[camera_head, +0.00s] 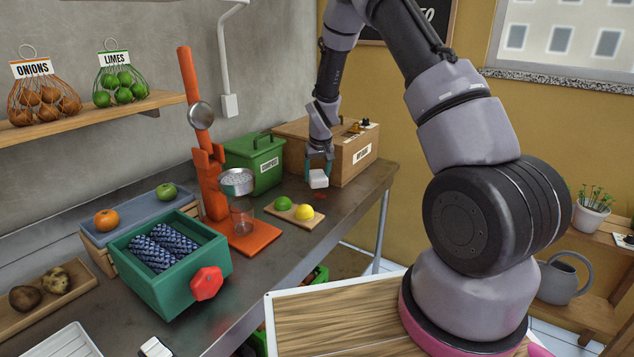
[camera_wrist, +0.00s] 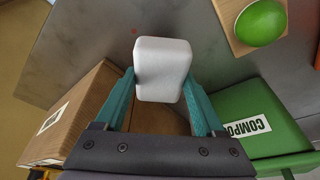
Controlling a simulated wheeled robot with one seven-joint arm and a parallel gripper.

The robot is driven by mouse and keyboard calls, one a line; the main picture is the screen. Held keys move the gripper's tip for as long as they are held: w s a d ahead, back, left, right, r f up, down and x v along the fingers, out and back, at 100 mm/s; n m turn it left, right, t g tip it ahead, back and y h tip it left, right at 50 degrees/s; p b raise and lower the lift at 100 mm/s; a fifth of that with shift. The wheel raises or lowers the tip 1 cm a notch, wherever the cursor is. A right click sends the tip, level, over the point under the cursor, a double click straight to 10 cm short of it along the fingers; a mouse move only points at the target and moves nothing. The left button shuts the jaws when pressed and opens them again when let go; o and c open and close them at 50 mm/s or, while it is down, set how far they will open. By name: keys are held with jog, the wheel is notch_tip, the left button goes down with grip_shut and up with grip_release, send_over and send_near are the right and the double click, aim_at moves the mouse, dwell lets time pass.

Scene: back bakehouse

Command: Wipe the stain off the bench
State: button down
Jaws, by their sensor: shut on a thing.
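My gripper (camera_head: 319,163) is shut on a white block with rounded edges (camera_head: 318,180), which looks like a sponge. The block also shows in the wrist view (camera_wrist: 162,70), between the two teal fingers. It appears to be held a little above the bench (camera_head: 345,205), though the gap is hard to judge. A small reddish mark, likely the stain (camera_head: 321,194), shows on the bench just below the block in the head view. In the wrist view a bit of the reddish stain (camera_wrist: 136,31) shows beyond the block's upper left; the block may hide some of it.
A cardboard box (camera_head: 350,160) and a green compost bin (camera_head: 258,160) stand close behind my gripper. A board (camera_head: 290,213) with a lime and a lemon lies to the left. An orange press (camera_head: 205,150) and a green drawer-like box (camera_head: 170,290) stand farther left. The bench's right end is clear.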

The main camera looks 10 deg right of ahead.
jog(key=shift+r, duration=1.3)
